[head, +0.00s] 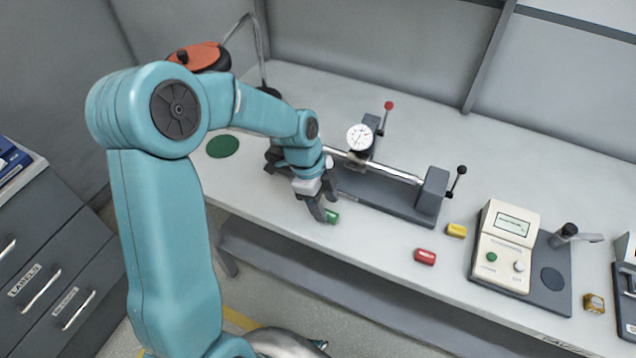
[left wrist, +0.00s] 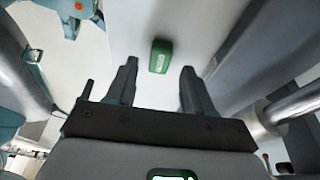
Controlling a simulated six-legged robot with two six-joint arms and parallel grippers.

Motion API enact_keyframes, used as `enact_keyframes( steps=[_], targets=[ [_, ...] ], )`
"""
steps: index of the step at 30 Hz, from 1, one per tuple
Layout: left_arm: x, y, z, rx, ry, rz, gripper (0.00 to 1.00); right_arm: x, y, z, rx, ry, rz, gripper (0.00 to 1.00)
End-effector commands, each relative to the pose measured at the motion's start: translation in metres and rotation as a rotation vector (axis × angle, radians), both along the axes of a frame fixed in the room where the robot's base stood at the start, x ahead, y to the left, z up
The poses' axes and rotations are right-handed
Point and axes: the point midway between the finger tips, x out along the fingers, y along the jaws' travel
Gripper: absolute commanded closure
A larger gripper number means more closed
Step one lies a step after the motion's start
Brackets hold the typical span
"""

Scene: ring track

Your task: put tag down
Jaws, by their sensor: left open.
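A green tag (head: 332,216) lies on the light grey bench top, near its front edge. In the left wrist view the green tag (left wrist: 161,56) lies beyond and between the fingertips, apart from both. My left gripper (head: 322,209) is beside the tag in the head view; in the left wrist view its two dark fingers (left wrist: 158,78) are spread with nothing between them. A red tag (head: 425,257) and a yellow tag (head: 456,230) lie on the bench to the right. My right gripper does not show.
A fixture with a dial gauge (head: 360,137) and a metal bar stands behind my left gripper. A cream instrument (head: 506,247) is at the right, with a small brass-coloured block (head: 594,303) beside it. A green disc (head: 222,146) lies at the left. The bench between the tags is clear.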

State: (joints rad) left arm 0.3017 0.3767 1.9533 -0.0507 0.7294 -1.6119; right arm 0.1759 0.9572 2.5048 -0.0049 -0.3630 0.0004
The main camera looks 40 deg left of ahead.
Motion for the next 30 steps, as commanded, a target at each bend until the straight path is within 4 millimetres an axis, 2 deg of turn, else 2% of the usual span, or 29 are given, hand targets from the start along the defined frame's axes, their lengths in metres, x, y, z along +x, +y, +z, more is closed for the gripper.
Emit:
enact_keyframes(
  steps=[1, 6, 12, 18, 30],
  targets=[
    [0.0, 0.004, 0.013, 0.002, -0.006, 0.002, 0.48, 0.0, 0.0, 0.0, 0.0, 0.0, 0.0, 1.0],
    [-0.003, 0.016, 0.052, 0.001, -0.006, 0.002, 0.48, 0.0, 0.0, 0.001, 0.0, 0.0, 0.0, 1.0],
    [-0.006, 0.025, 0.083, 0.0, -0.002, 0.001, 0.48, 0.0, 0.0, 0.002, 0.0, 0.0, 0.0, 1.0],
    [-0.007, 0.027, 0.092, 0.0, 0.001, 0.0, 0.48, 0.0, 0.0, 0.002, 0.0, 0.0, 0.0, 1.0],
    [-0.007, 0.028, 0.092, 0.0, 0.001, 0.0, 0.48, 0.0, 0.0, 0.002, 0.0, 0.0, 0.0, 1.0]
  ],
)
